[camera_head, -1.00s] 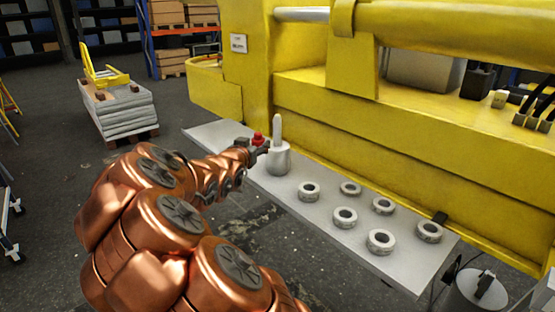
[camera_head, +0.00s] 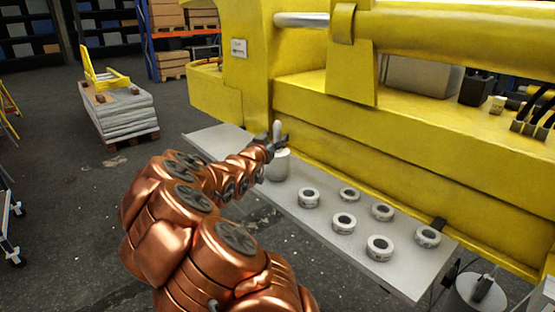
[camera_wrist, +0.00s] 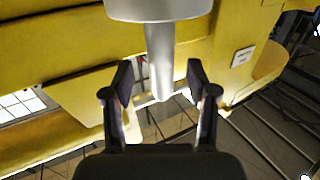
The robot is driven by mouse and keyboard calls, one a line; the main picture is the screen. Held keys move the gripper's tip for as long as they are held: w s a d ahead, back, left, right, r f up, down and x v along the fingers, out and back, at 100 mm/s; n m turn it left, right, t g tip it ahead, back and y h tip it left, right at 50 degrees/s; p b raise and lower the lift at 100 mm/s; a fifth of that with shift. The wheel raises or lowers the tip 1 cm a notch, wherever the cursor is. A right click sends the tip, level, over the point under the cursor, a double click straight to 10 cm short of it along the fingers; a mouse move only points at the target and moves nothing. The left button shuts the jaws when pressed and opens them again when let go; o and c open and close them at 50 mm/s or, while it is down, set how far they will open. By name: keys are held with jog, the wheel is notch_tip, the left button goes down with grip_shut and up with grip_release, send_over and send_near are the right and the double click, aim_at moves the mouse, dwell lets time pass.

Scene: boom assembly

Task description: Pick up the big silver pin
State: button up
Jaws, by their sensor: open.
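The big silver pin stands upright on the grey shelf (camera_head: 220,138), with its thin shaft (camera_head: 277,128) above a wide round base (camera_head: 279,166). My gripper (camera_head: 276,142) is at the shaft, just above the base, and hides part of it. In the wrist view the pin appears inverted, with the wide base (camera_wrist: 158,9) at the top and the shaft (camera_wrist: 161,58) pointing down. There my gripper (camera_wrist: 158,70) is open, one finger on each side of the shaft. Gaps show between the fingers and the shaft.
Several silver rings (camera_head: 344,222) lie on the shelf to the right of the pin. The yellow boom machine (camera_head: 350,140) rises close behind the shelf. A pallet stack (camera_head: 125,112) stands on the floor at the left, apart from the shelf.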

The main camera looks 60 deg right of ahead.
jog(key=shift+w+d+p, duration=0.2)
jog(key=shift+d, duration=0.5)
jog(key=shift+w+d+p, duration=0.15)
jog(key=shift+d+p, duration=0.05)
jog(key=shift+d, duration=0.45)
jog(key=shift+c, duration=0.3)
grip_shut()
